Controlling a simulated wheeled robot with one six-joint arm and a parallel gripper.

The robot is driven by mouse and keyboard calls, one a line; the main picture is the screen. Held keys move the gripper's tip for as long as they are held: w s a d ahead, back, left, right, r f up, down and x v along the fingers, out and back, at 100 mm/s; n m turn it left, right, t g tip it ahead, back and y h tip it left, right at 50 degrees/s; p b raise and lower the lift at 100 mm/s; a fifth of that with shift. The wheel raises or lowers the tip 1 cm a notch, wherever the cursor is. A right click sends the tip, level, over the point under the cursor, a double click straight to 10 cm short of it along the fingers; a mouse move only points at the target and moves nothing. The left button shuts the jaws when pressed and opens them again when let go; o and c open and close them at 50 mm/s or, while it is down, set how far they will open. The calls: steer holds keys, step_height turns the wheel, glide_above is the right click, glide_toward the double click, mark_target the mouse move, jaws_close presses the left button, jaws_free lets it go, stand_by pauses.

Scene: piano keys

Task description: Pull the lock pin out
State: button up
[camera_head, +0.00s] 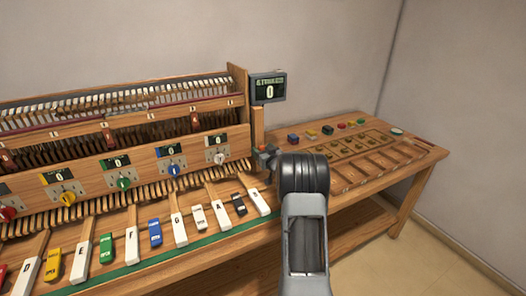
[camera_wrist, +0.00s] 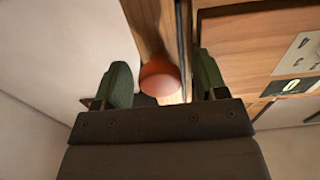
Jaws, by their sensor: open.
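The lock pin shows in the wrist view as a round orange-red knob (camera_wrist: 160,78) in front of a wooden post. My gripper (camera_wrist: 164,82) is open, with one green-padded finger on each side of the knob. A gap shows between the left finger and the knob, and another on the right. Whether the knob is fully between the pads in depth is hard to tell. In the head view, a small grey and red part shows at the post (camera_head: 258,124) below the display; my arm hides most of the gripper there. The pin's shaft is hidden.
A display reading 0 (camera_head: 268,87) stands atop the post. To the left is the piano-like frame with lettered keys (camera_head: 180,230) and coloured dials (camera_head: 124,183). To the right is a wooden table (camera_head: 424,150) with trays and several coloured blocks.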

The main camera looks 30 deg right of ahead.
jaws_close()
steer(key=s, duration=0.1)
steer(key=s+b, duration=0.1)
steer(key=s, duration=0.1)
steer(key=shift+a+f, duration=0.15)
steer(key=shift+a, duration=0.05)
steer(key=shift+c, duration=2.3)
jaws_free()
steer(key=o, duration=0.3)
steer(key=shift+s, duration=0.1)
steer(key=shift+o, duration=0.8)
